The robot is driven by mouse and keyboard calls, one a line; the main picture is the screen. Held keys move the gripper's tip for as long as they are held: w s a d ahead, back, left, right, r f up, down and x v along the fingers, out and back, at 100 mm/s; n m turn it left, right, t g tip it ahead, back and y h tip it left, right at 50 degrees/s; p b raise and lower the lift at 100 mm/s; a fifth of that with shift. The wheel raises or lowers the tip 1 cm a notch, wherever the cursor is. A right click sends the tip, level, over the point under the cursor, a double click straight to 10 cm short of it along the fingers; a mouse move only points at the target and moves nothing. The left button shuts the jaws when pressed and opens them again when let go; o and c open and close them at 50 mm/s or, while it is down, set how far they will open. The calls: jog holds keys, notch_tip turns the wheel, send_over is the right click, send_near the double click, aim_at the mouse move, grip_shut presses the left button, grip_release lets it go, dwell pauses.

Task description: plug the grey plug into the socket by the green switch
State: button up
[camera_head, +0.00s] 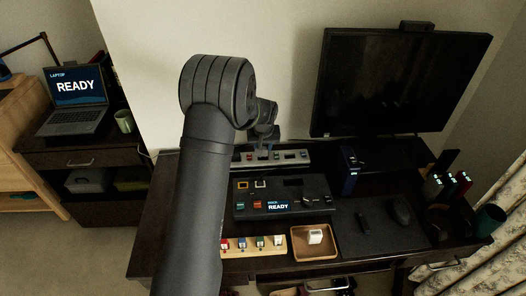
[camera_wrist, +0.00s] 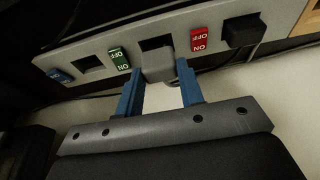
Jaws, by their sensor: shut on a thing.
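My gripper (camera_wrist: 161,80) has its blue fingers shut on the grey plug (camera_wrist: 158,66). In the wrist view the plug is right in front of the dark socket (camera_wrist: 155,43) between the green switch (camera_wrist: 119,59) and the red switch (camera_wrist: 198,40). The socket's upper part shows above the plug; I cannot tell whether the plug touches it. My arm hides the strip's left part there.
The strip also has an empty socket (camera_wrist: 88,62), a blue switch (camera_wrist: 60,75) and a black plug (camera_wrist: 243,30). A monitor (camera_head: 400,80) stands to the right.

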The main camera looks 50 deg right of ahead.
jog(key=shift+f, duration=1.15)
jog(key=shift+f, duration=0.15)
jog(key=o, duration=0.7)
jog(key=v, duration=1.2)
